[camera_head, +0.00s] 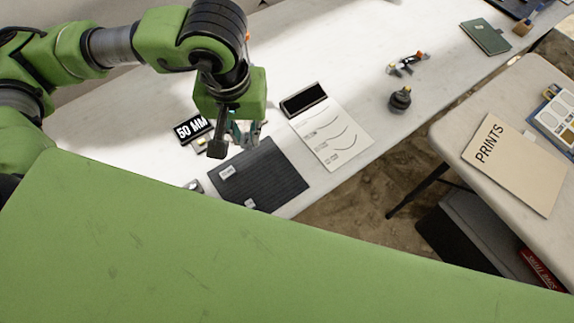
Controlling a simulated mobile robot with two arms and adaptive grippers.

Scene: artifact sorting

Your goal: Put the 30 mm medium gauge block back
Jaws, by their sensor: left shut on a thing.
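My left gripper (243,136) hangs over the white table, just above the upper edge of a dark ribbed mat (268,183). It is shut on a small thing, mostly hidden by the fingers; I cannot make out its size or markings. A black sign reading "50 MM" (191,129) stands just left of the gripper. Small pale shapes beside the sign are partly covered by the gripper, and I cannot tell whether they are gauge blocks. No 30 mm marking is readable. My right gripper is not in view.
A white sheet with curved lines (333,138) lies right of the mat, a black-faced item (304,99) at its top. A dark knobbed object (400,99) stands farther right. A "PRINTS" folder (515,165) lies on another table. My green body covers the foreground.

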